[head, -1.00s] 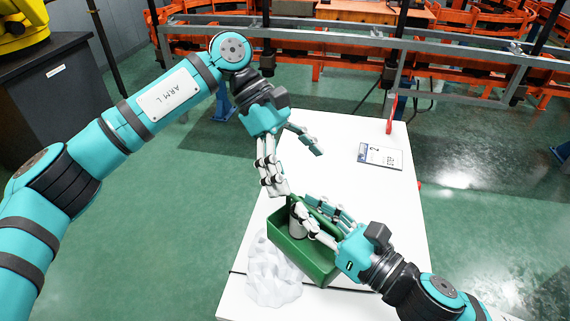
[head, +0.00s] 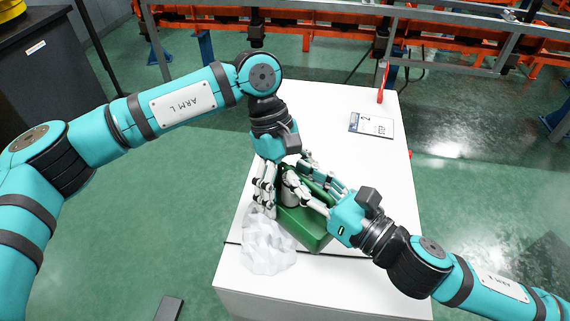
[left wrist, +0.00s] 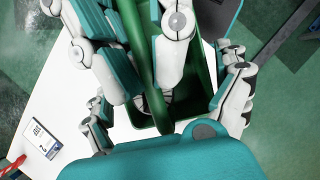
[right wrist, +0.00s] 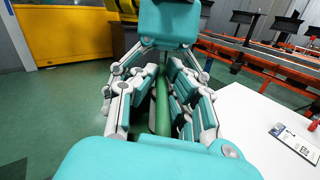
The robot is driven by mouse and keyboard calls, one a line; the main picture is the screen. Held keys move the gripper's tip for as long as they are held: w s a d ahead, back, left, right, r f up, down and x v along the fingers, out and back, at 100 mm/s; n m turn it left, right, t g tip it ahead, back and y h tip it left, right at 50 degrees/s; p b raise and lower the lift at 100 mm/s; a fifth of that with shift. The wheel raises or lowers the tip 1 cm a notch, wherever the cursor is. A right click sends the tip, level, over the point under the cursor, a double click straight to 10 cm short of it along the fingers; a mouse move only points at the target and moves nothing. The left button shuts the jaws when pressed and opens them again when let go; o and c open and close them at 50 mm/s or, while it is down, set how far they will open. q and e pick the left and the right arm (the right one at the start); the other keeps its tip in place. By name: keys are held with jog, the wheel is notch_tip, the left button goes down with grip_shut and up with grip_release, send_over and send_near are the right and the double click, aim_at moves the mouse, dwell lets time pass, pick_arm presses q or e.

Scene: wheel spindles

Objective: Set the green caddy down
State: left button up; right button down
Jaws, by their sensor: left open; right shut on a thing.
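The green caddy (head: 308,238) is at the left side of the white table (head: 345,185); I cannot tell whether its base touches the top. My right gripper (head: 303,184) is shut on its green handle, which shows between the fingers in the right wrist view (right wrist: 163,105). My left gripper (head: 277,196) is open, fingers pointing down at the caddy's far left end. In the left wrist view the caddy (left wrist: 150,118) lies between its spread fingers.
A white, crumpled, faceted object (head: 266,247) lies just left of the caddy. A printed card (head: 371,124) lies at the table's far right, near an upright red piece (head: 382,83). Rails and orange racks stand beyond.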

pick_arm(q)
jog(key=shift+s+d+f, duration=0.15)
jog(key=shift+s+f, duration=0.05)
jog(key=shift+f, duration=0.35)
jog(key=c, duration=1)
pick_arm(e)
jog(key=shift+r, duration=0.1)
jog(key=c, duration=1.4)
grip_release()
jog(key=shift+w, duration=0.1)
